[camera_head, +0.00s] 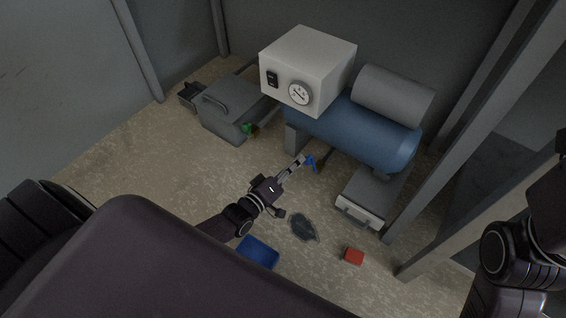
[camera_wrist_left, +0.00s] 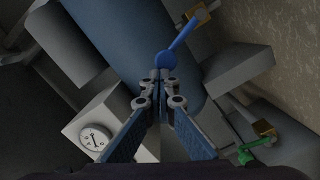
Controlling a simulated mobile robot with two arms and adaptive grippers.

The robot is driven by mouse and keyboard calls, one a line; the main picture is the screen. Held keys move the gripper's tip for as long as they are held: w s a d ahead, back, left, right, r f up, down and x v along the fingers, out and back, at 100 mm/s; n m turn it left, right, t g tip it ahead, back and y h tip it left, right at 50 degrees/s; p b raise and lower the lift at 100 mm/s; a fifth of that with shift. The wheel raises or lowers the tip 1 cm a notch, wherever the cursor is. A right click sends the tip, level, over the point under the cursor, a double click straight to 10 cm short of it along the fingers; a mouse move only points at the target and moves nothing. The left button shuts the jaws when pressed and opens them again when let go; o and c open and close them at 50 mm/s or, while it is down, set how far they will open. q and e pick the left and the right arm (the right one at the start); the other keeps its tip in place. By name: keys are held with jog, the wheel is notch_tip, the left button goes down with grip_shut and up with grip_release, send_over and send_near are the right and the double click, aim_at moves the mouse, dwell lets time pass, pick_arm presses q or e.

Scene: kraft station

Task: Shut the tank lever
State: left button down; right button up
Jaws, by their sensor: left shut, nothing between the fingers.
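The blue tank lever (camera_head: 311,162) sits low at the front of the blue tank (camera_head: 345,132).
A white box (camera_head: 308,60) with a gauge (camera_head: 298,94) stands above the tank, beside a grey cylinder (camera_head: 394,95). Grey cases (camera_head: 228,108) (camera_head: 367,198) stand on both sides.

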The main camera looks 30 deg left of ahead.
pick_arm(q)
jog(key=v, duration=1.2)
jog(key=shift+s, duration=0.1)
